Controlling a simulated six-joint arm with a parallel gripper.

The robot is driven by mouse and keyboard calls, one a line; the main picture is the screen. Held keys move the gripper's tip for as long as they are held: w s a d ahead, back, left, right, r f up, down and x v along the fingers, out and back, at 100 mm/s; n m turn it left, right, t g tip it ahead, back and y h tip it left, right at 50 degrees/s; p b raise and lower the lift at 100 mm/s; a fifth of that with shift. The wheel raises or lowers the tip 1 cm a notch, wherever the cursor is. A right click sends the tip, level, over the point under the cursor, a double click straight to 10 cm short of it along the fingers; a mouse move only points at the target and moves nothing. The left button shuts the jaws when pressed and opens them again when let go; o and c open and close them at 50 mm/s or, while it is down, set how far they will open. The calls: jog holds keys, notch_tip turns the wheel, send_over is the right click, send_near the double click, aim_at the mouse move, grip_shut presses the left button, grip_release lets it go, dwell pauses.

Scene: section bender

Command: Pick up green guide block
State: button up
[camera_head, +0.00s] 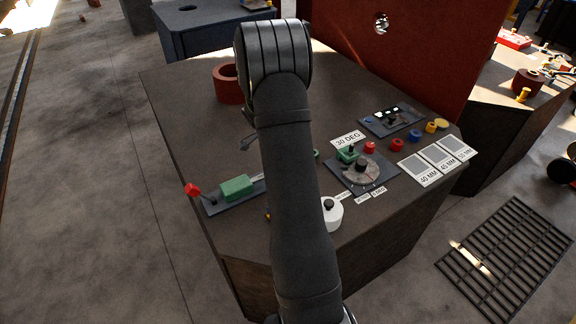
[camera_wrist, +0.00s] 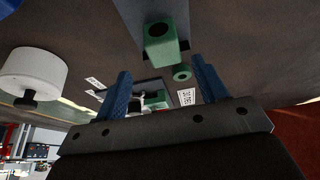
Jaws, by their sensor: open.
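A green block (camera_head: 237,187) sits on a dark slide plate with a red-knobbed handle, left of my arm in the head view. In the wrist view a green block with a dark round hole (camera_wrist: 160,42) sits on a grey plate, beyond the fingers toward the top. I cannot tell for sure that these are the same block. A small green ring (camera_wrist: 181,73) lies beside it, apart. My gripper (camera_wrist: 163,88) shows as two blue fingers, spread apart with nothing held.
A white cylinder with a black knob (camera_head: 332,213) stands right of my arm. A dial plate (camera_head: 361,171) carries a smaller green piece (camera_head: 347,155). A red-brown ring (camera_head: 228,84) stands at the back. Coloured pieces and white cards (camera_head: 437,159) line the right side.

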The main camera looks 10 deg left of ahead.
jog(key=shift+a+x, duration=0.1)
jog(key=shift+x, duration=1.5)
jog(key=shift+a+x, duration=0.15)
jog(key=shift+x, duration=1.5)
jog(key=shift+w, duration=0.15)
jog(key=c, duration=1.4)
jog(key=shift+o, duration=0.2)
jog(key=shift+r, duration=0.1)
